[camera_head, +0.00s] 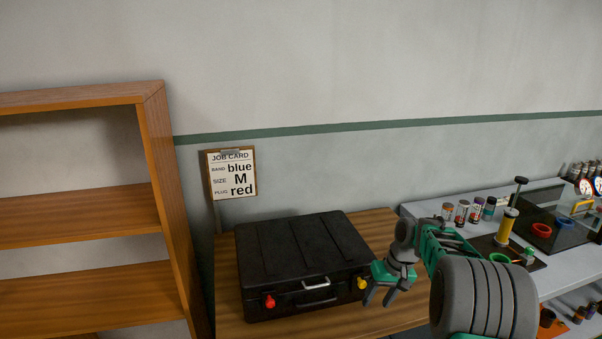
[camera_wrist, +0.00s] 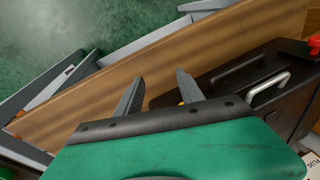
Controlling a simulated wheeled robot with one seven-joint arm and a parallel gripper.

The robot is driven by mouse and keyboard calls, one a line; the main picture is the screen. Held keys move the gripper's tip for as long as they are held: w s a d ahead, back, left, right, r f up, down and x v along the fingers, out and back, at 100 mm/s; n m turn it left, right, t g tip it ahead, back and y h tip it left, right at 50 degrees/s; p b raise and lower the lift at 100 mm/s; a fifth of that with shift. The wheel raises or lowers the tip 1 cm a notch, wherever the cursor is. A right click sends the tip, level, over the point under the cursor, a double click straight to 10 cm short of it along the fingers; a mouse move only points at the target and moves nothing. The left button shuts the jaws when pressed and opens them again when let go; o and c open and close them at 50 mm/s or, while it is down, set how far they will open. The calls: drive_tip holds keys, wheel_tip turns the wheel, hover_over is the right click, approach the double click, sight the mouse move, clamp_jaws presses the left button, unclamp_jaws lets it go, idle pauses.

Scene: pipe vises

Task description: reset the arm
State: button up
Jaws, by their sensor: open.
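My gripper (camera_head: 379,297) is at the front right of a closed black case (camera_head: 305,262) on a wooden table. Its two grey fingers are apart with nothing between them. In the wrist view my gripper (camera_wrist: 158,90) points down past the table's wooden edge, with the case (camera_wrist: 240,75) just to its right. The case has a silver handle, a red latch and a yellow latch. The yellow latch (camera_head: 361,284) is close to my gripper; I cannot tell whether they touch.
A job card (camera_head: 231,174) on the wall reads blue, M, red. An empty wooden shelf (camera_head: 80,202) stands at left. A grey bench (camera_head: 560,262) at right holds several small jars (camera_head: 462,211), a yellow cylinder (camera_head: 507,226), red and blue rings and gauges. Green floor (camera_wrist: 70,35) shows beyond the table.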

drive_tip(key=s+a+r+m+g+h, duration=0.1)
drive_tip(key=s+a, duration=0.1)
drive_tip(key=s, duration=1)
drive_tip(key=s+a+m+h, duration=0.1)
drive_tip(key=s+a, duration=0.1)
drive_tip(key=s, duration=1)
drive_tip(key=a+r+n+t, duration=0.1)
drive_tip(key=a+r+t, duration=0.2)
drive_tip(key=a+r, duration=0.3)
wheel_tip(320, 180, up, 4)
drive_tip(key=shift+s+r+n+t, duration=0.1)
drive_tip(key=shift+s+n+t, duration=0.3)
drive_tip(key=shift+s, duration=0.05)
drive_tip(key=shift+a, duration=0.1)
